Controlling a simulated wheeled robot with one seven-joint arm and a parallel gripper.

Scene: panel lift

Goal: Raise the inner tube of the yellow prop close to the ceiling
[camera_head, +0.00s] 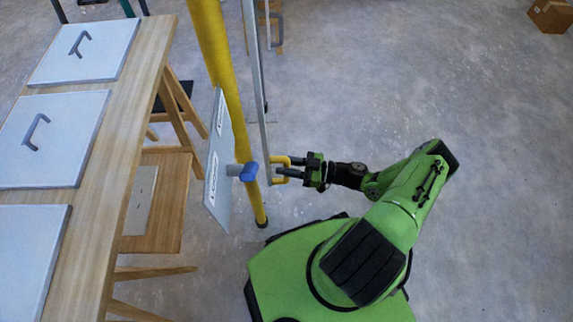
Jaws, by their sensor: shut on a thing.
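The yellow prop (222,65) stands upright left of my arm, its dark foot on the floor and its top out of the picture. I cannot tell its inner tube from its outer tube here. A blue knob (249,172) shows low on the prop, in front of a pale labelled plate (214,165). My gripper (289,167) is shut on a yellow C-shaped handle (277,159) just right of the prop. The handle sits by the lower end of a thin upright grey piece (257,75). The ceiling is out of view.
A wooden trestle table (140,100) on the left carries several white panels with grey handles, such as the middle panel (60,155). A wooden stool (165,215) stands beside it. A cardboard box (551,14) lies far right.

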